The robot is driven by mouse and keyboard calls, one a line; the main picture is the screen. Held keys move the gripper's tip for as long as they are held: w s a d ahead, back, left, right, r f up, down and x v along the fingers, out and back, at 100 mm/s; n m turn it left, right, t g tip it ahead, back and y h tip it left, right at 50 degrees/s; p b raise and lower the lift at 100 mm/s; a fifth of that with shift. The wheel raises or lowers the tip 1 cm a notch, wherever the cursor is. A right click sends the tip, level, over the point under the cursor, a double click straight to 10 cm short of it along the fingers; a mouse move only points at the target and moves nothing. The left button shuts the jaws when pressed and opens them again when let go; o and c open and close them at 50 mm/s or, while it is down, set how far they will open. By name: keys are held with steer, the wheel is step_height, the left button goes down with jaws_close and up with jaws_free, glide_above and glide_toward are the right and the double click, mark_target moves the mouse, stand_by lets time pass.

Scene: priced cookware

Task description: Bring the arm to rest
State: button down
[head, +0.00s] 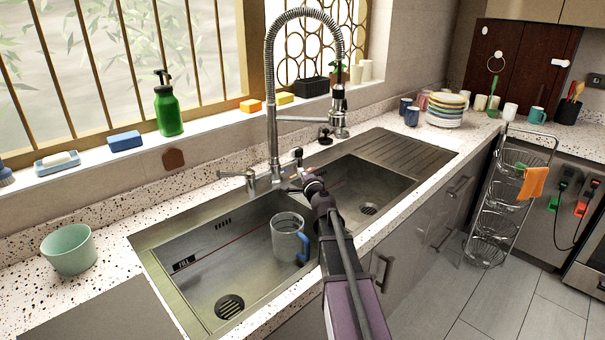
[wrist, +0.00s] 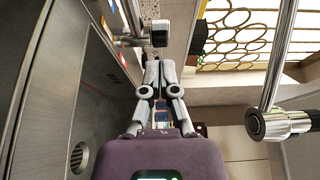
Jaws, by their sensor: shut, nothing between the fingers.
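My arm reaches in from the bottom of the head view, over the divider of the double sink (head: 205,245). My gripper (head: 290,186) is near the base of the tall spring tap (head: 272,110); I cannot tell if they touch. In the wrist view my gripper (wrist: 160,70) is shut and empty, its two fingers close together. A grey mug with a blue handle (head: 285,236) stands in the left basin, just left of my arm.
A pale green cup (head: 69,250) stands on the counter at left. Stacked plates (head: 446,108) and several mugs stand at the far right. A green soap bottle (head: 168,108) and sponges line the sill. A wire rack (head: 500,200) stands on the floor at right.

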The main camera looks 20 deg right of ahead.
steer(key=shift+a, duration=0.1)
steer(key=shift+a+r+n, duration=0.1)
steer(key=shift+a+n, duration=0.2)
steer(key=s+a+f+n+g+y+p, duration=0.2)
steer(key=s+a+n+g+y+p, duration=0.15)
steer(key=s+a+n, duration=0.5)
steer(key=s+a+f+n+g+y+p, duration=0.25)
steer(key=a+n+g+y, duration=0.2)
steer(key=a, duration=0.75)
steer(key=s+f+n+g+h+p, duration=0.2)
steer(key=s+n+g+h+p, duration=0.3)
steer(key=s, duration=1.5)
steer(key=g+h, duration=0.1)
steer(key=g, duration=0.4)
steer(key=shift+a+f+h+p, duration=0.2)
steer(key=shift+f+h+p, duration=0.1)
steer(key=shift+h+p, duration=0.1)
